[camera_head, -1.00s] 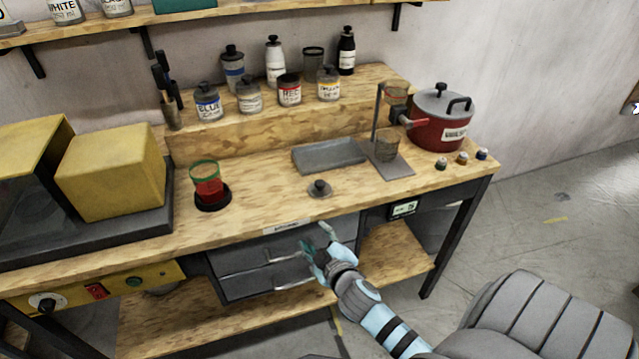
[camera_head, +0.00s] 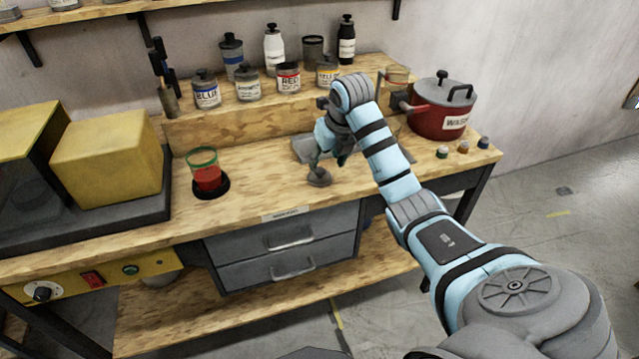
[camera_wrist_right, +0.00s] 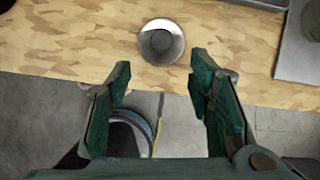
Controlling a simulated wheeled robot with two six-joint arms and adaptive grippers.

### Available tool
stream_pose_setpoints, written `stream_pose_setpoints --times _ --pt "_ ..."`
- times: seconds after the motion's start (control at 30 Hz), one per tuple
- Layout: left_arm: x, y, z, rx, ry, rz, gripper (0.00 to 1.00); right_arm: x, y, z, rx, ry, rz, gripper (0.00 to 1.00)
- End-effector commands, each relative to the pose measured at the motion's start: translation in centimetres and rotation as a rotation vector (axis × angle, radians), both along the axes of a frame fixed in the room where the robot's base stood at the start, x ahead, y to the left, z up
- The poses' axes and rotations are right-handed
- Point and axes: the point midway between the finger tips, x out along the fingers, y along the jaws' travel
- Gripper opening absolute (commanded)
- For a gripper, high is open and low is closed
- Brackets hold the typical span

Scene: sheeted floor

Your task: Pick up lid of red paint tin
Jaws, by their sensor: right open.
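A grey round lid with a dark knob (camera_head: 319,177) lies on the bench near its front edge; it also shows in the right wrist view (camera_wrist_right: 161,42). The red paint tin (camera_head: 288,80) stands on the raised shelf, with no knob visible on top, unlike its neighbours. My right gripper (camera_head: 328,156) is open and empty above the bench, just behind and above the lid in the head view. In the right wrist view its fingers (camera_wrist_right: 160,95) are spread apart and the lid lies beyond their tips, between their lines. My left gripper is not in view.
A beaker of red liquid (camera_head: 204,172) stands left of the lid. A grey tray (camera_head: 302,148) is partly hidden behind my right arm. A red waste pot (camera_head: 442,108) and several small caps stand at right. Other tins and bottles line the shelf. Bench between beaker and lid is clear.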

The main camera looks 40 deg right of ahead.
Motion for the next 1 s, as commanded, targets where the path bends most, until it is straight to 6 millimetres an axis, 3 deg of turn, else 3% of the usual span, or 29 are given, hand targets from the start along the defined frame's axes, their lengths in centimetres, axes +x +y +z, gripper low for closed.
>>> stream_pose_setpoints --times 0.4,0.63,0.67,0.9,1.0 --pt "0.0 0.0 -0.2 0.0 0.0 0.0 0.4 3.4 -0.8 -5.6 0.003 -0.002 0.001 0.47" --pt "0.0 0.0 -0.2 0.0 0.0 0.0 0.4 3.7 -0.9 -6.0 0.001 -0.003 0.003 0.47" --pt "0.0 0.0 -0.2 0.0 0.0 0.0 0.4 3.7 -0.9 -6.0 0.001 -0.003 0.003 0.46" --pt "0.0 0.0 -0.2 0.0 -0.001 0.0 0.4 3.6 -0.9 -6.0 0.002 -0.003 0.002 0.08" --pt "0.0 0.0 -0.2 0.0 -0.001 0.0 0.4 3.6 -0.9 -6.0 0.002 -0.003 0.002 0.06"
